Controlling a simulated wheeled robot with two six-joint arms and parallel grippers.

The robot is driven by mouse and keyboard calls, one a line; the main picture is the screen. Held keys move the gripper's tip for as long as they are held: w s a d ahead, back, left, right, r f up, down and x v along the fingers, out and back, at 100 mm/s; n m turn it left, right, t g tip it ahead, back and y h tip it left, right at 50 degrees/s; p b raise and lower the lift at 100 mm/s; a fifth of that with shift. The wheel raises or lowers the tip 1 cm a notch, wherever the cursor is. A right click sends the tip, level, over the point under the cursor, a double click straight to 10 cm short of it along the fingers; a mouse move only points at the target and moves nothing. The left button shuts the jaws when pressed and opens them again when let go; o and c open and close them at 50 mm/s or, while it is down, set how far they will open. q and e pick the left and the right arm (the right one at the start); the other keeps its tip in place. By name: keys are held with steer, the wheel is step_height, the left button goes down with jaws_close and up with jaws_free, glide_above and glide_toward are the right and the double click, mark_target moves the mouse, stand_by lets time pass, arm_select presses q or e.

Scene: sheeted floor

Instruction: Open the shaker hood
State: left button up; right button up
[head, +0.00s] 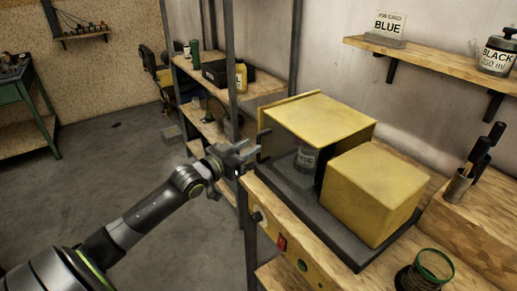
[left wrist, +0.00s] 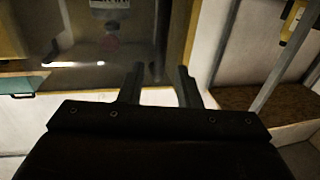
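The shaker (head: 335,205) stands on the wooden bench, with a yellow box-shaped housing (head: 372,190) on its right. Its hood (head: 318,119) has a yellow top and a dark see-through front; it looks lowered over a labelled container (head: 306,158). My left gripper (head: 249,152) is just left of the hood's front-left corner, with its fingers pointing toward it. In the left wrist view the fingers (left wrist: 158,85) are apart with nothing clearly between them. The see-through panel (left wrist: 65,45) and the labelled container (left wrist: 110,10) show beyond them, on the left. My right gripper is not in view.
A shelf unit (head: 265,88) with bottles and a black box stands behind my left gripper. A wall shelf (head: 440,63) holds a BLACK jar (head: 497,55). A tool cup (head: 458,187) and a green-rimmed jar (head: 425,275) sit right of the shaker.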

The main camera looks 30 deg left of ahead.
mark_target(259, 161)
arm_select(q)
steer(key=shift+w+d, duration=0.25)
steer(key=shift+w, duration=0.85)
steer(key=shift+w+d, duration=0.25)
steer(key=shift+w, duration=0.8)
jaws_close()
